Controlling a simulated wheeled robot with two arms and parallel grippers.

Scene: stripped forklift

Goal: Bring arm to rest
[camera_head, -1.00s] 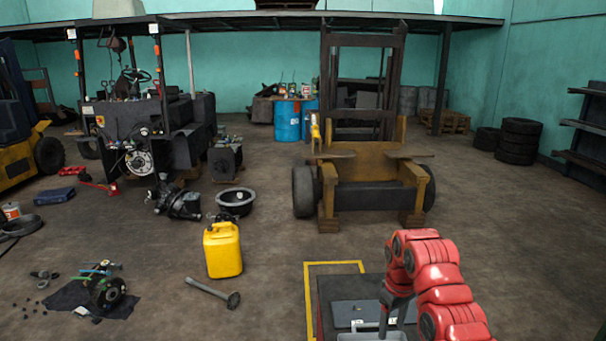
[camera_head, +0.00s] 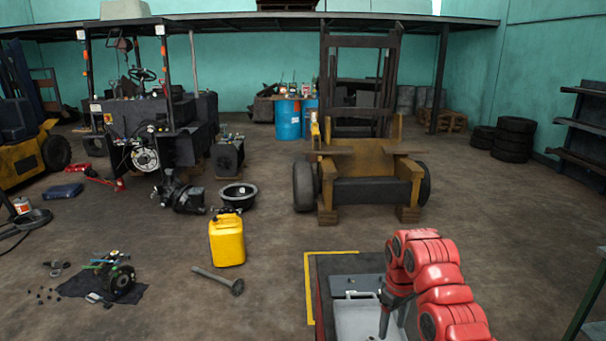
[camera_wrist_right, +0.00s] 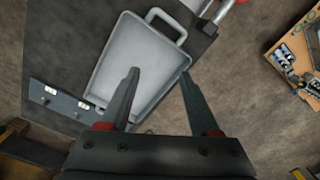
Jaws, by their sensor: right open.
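My right arm (camera_head: 440,285) is red and folded at the lower right of the head view. Its gripper (camera_head: 386,322) points down over a grey tray (camera_head: 350,325) on a dark cart top (camera_head: 370,262). In the right wrist view the gripper (camera_wrist_right: 160,75) is open, with two dark fingers apart and nothing between them. The tray (camera_wrist_right: 142,45) shows there empty, with a handle at its top end. My left arm and gripper are not in view.
A yellow jerrycan (camera_head: 227,243) and a hammer (camera_head: 222,280) are on the floor to the left. A stripped forklift (camera_head: 370,165) stands ahead. A dark shelf (camera_head: 585,125) is at right. Floor between is clear.

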